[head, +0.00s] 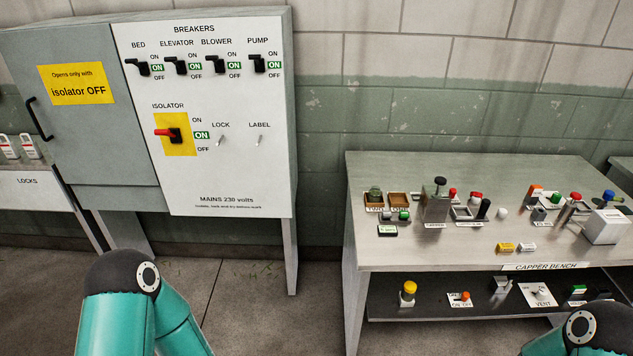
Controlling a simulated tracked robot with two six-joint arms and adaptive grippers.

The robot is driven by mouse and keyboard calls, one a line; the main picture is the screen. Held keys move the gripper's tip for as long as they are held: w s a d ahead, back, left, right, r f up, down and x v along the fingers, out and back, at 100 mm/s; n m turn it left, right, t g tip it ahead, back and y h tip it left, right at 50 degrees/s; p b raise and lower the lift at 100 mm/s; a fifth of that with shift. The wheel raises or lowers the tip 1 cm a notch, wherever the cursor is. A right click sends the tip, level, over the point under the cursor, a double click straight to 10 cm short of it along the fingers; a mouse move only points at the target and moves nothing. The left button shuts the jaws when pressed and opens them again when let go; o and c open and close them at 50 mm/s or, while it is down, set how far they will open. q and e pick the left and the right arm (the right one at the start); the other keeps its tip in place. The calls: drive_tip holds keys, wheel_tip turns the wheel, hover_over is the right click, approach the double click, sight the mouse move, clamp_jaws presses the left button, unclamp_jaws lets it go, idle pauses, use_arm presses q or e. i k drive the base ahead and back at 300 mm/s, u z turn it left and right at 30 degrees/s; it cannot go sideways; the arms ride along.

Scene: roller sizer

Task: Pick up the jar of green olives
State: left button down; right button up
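A small dark greenish jar-like item (375,193) stands at the back left of the capper bench (464,253), at a brown tray labelled TWO. It is too small to tell whether it is the jar of green olives. No other clear olive jar shows. Neither of my grippers is in view; only teal and black links of my arms show at the bottom left and bottom right, well short of the jar-like item.
A second brown tray (399,199) sits beside it. A grey capper machine (436,203) and several coloured controls stand to the right. The breaker cabinet (207,110) is at left. Bare bench top lies at the front left. A dark lower shelf (385,309) holds more controls.

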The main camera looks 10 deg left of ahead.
sight(375, 195)
drive_tip(key=u, duration=0.6)
drive_tip(key=i, duration=2)
drive_tip(key=z, duration=0.15)
